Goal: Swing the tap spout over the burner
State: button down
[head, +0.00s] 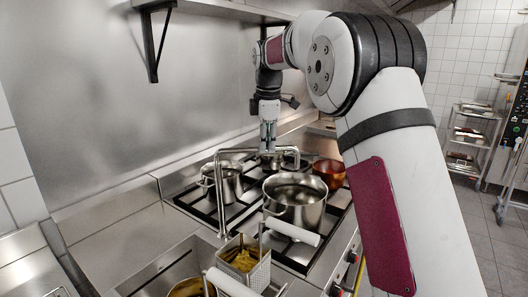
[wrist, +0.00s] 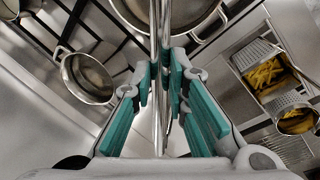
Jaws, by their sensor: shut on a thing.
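The tap is a thin metal pipe (head: 221,205) that stands up at the front left of the hob and bends over to the right. Its spout (head: 238,151) runs across above the pots, with the end turned down near the back of the big pot. In the wrist view the spout (wrist: 154,30) passes lengthwise between the teal finger pads. My gripper (head: 268,146) points down and is shut on the spout; it also shows in the wrist view (wrist: 165,58). The burners sit under black grates (head: 238,208), mostly hidden by pots.
A big steel pot (head: 294,208) stands at the hob's front right, a smaller pot (head: 228,186) at the left and a copper pot (head: 329,170) at the back right. Fryer baskets (head: 243,265) with fries are in front. A shelf (head: 215,10) hangs above.

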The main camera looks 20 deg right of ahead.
jog(key=shift+w+d+n+b, duration=0.1)
jog(key=shift+w+n+b, duration=0.25)
jog(key=shift+w+n, duration=0.4)
jog(key=c, duration=1.6)
grip_release()
jog(key=shift+o, duration=0.2)
notch_tip(320, 180, up, 12)
jog(key=s, duration=0.2)
jog(key=shift+f, duration=0.15)
jog(key=shift+s, duration=0.1)
